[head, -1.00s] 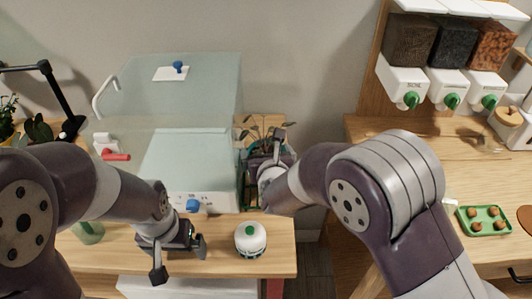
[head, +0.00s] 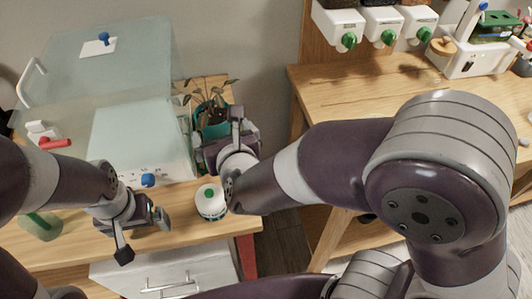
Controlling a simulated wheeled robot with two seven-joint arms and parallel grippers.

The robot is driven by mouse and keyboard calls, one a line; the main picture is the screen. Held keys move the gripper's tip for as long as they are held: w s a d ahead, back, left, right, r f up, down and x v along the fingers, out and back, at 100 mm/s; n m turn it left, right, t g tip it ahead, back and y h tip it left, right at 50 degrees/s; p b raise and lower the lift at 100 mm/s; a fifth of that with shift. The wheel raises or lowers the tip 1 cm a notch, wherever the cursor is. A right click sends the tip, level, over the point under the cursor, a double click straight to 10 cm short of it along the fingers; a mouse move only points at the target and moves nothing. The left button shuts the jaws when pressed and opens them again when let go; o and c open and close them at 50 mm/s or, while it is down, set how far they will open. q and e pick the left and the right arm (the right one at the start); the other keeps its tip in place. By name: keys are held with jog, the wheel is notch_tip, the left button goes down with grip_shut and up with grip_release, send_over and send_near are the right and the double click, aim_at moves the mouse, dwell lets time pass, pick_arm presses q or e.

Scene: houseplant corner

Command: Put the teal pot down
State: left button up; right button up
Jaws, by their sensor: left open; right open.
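The teal pot (head: 215,126) holds a leafy plant (head: 207,98) and stands upright at the back of the wooden bench, right of the clear-lidded box. My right gripper (head: 216,136) is open in front of the pot and hides its lower part. I cannot tell whether a finger touches it. My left gripper (head: 144,236) is open and empty over the front of the bench, away from the pot.
The clear-lidded box (head: 140,140) stands left of the pot. A white round container with a green knob (head: 211,203) sits near the bench's front edge, close under my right wrist. Another wooden counter (head: 400,95) with dispensers (head: 382,27) is at right.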

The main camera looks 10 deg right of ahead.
jog(key=s+d+f+n+g, duration=0.3)
jog(key=d+f+n+g, duration=0.25)
jog(key=n, duration=0.85)
jog(key=s+d+f+n+g, duration=0.4)
jog(key=d+n, duration=0.2)
jog(key=n, duration=0.7)
jog(key=s+d+n+g+h, duration=0.25)
jog(key=s+d+n, duration=0.25)
jog(key=n, duration=0.3)
pick_arm(q)
notch_tip(320, 180, up, 6)
jog(key=p, duration=0.6)
pick_arm(e)
jog(key=shift+y, duration=0.35)
notch_tip(320, 180, up, 6)
jog(key=shift+w+f, duration=0.1)
jog(key=shift+f, duration=0.15)
jog(key=shift+w, duration=0.1)
